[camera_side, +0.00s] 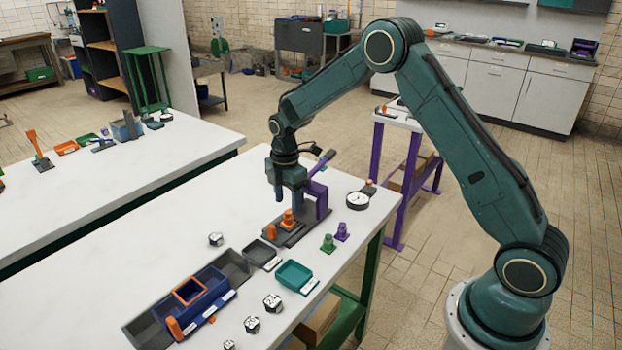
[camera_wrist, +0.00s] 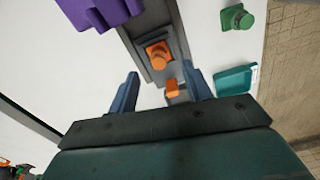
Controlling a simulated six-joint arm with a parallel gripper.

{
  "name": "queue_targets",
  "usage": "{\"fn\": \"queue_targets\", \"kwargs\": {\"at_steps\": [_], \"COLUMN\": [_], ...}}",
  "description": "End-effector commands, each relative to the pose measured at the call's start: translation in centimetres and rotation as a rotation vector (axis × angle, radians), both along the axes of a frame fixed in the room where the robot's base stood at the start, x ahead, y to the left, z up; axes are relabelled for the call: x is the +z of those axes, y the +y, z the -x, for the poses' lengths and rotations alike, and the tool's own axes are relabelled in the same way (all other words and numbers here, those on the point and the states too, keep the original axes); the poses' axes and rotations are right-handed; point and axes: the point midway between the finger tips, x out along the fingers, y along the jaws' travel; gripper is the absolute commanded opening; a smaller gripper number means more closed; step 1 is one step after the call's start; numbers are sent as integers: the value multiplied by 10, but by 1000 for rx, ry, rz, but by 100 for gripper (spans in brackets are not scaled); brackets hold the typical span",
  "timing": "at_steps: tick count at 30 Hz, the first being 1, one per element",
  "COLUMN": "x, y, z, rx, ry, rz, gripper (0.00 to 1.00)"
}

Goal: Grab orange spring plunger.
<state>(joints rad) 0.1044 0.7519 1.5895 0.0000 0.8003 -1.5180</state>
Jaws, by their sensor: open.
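The orange spring plunger (camera_side: 288,217) sits upright on the dark grey base of a purple clamp stand (camera_side: 318,195). In the wrist view the plunger (camera_wrist: 158,54) shows its orange square base and round top, just ahead of the fingers and roughly centred between them. My gripper (camera_side: 281,201) points down above the base, close over the plunger. In the wrist view its blue-grey fingers (camera_wrist: 162,72) are apart with nothing held between them. A small orange block (camera_side: 271,231) stands beside the plunger at the base's near end, and shows in the wrist view (camera_wrist: 171,85).
The purple stand rises close to my gripper, its dark lever up. Green (camera_side: 328,243) and purple (camera_side: 342,231) plungers stand to the right. A teal tray (camera_side: 295,275), a gauge (camera_side: 357,200) and a blue bin (camera_side: 195,305) are nearby.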

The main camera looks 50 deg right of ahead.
Motion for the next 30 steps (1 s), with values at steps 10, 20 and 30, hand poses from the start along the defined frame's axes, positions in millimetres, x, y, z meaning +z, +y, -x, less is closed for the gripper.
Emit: {"fn": "queue_targets", "kwargs": {"at_steps": [10,20,30], "x": [-38,-47,-47], "y": [-1,-1,-1], "z": [0,-1,-1], "rx": [0,0,0], "ry": [3,0,0], "rz": [0,0,0], "gripper": [50,50,48]}}
